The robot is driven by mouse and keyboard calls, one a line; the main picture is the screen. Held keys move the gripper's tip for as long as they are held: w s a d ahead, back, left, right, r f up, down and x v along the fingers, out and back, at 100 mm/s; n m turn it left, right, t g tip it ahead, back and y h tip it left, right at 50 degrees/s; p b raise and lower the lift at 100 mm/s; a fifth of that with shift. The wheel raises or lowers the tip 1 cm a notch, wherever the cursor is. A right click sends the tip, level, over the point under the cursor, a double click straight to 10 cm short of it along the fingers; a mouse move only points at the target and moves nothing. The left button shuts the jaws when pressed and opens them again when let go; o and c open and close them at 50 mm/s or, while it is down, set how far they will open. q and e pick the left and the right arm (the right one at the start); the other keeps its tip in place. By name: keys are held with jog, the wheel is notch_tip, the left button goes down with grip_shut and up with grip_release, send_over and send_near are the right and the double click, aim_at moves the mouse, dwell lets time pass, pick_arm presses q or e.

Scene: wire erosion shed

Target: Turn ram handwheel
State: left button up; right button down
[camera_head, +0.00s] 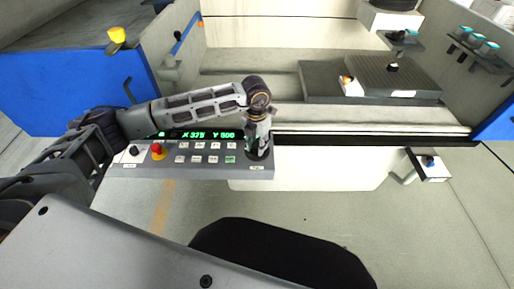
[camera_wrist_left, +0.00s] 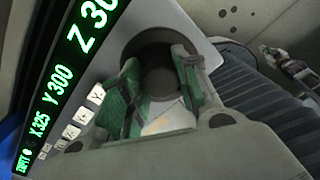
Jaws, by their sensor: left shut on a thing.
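The control panel (camera_head: 205,170) has a green readout and sits at the front of the machine. The ram handwheel (camera_head: 267,154) is a small dark round part at its right end, mostly covered by my left gripper (camera_head: 258,146). In the left wrist view, the handwheel (camera_wrist_left: 152,62) shows as a dark round shape beyond the fingers. My left gripper (camera_wrist_left: 155,100), with green finger pads, is shut on the handwheel from above. The exact contact is partly hidden by the fingers. My right gripper does not show in the head view.
A red stop button (camera_head: 157,150) and several small keys lie left of the handwheel, under my left forearm. A grey slotted block (camera_head: 390,78) sits inside the machine. A bracket with a blue-topped part (camera_head: 431,163) juts out at right. The floor in front is clear.

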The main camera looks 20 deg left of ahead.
pick_arm(q)
jog(key=shift+w+m+b, duration=0.1)
jog(key=shift+m+b, duration=0.55)
jog(key=shift+m, duration=0.25)
jog(key=m+b, duration=0.6)
jog(key=m, duration=0.2)
jog(key=shift+m+b, duration=0.4)
jog(key=shift+m, duration=0.1)
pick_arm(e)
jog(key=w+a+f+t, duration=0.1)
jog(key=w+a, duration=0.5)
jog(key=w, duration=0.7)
pick_arm(q)
jog(key=m+b, duration=0.2)
jog(key=m, duration=0.2)
jog(key=shift+d+b, duration=0.1)
jog(key=shift+b, duration=0.3)
jog(key=m+b, duration=0.3)
jog(key=m, duration=0.2)
jog(key=shift+m, duration=0.7)
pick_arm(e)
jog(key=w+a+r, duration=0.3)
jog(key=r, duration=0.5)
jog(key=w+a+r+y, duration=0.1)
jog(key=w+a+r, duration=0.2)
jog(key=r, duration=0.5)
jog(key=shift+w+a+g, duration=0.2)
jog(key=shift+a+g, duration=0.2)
